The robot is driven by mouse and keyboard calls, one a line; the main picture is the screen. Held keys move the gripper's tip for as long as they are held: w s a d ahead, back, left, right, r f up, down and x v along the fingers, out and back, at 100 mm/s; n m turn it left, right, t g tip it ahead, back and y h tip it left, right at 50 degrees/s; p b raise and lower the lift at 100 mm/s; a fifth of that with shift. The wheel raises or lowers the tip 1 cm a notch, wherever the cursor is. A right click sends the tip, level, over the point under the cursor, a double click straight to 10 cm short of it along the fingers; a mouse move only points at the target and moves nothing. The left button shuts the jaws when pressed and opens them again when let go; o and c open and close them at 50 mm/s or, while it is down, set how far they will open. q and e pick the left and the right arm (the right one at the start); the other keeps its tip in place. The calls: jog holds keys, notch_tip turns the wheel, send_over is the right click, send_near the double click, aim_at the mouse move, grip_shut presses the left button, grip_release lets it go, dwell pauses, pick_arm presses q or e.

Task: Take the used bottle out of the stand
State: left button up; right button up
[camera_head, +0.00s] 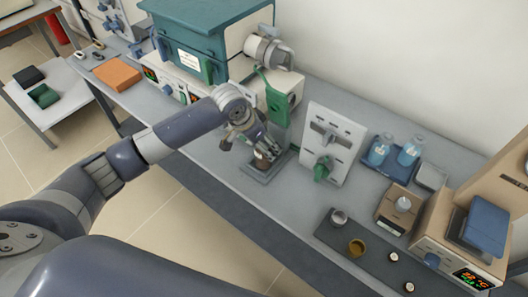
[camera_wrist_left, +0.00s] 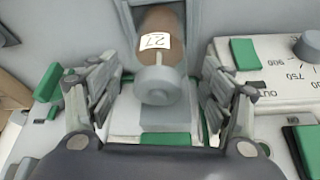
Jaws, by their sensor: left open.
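The used bottle (camera_wrist_left: 160,50) is brown with a white label reading 27 and a grey cap end toward the wrist camera. It sits in a grey stand (camera_head: 262,172) on the bench; in the head view the bottle (camera_head: 263,158) is small and partly hidden by my gripper. My left gripper (camera_head: 250,140) is at the stand, over the bottle. In the left wrist view my left gripper (camera_wrist_left: 158,110) is open, with one finger on each side of the bottle, apart from it. My right gripper is not in view.
A white panel with a green handle (camera_head: 330,145) stands right of the stand. A teal furnace (camera_head: 205,40) is behind left. Blue-liquid bottles (camera_head: 380,150), a dark mat (camera_head: 350,250) with small vessels and an instrument (camera_head: 465,240) lie farther right. Bench between stand and mat is clear.

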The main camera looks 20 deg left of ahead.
pick_arm(q)
jog(key=x, duration=0.3)
jog(key=shift+d+f, duration=0.1)
jog(key=shift+d, duration=0.15)
jog(key=shift+w+f, duration=0.25)
jog(key=shift+f, duration=0.15)
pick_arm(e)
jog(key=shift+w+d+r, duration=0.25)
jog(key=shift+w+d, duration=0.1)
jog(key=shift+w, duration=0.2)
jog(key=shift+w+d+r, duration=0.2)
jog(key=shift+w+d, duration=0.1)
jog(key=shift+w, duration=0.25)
pick_arm(q)
jog(key=shift+c, duration=1.4)
jog(key=c, duration=1.1)
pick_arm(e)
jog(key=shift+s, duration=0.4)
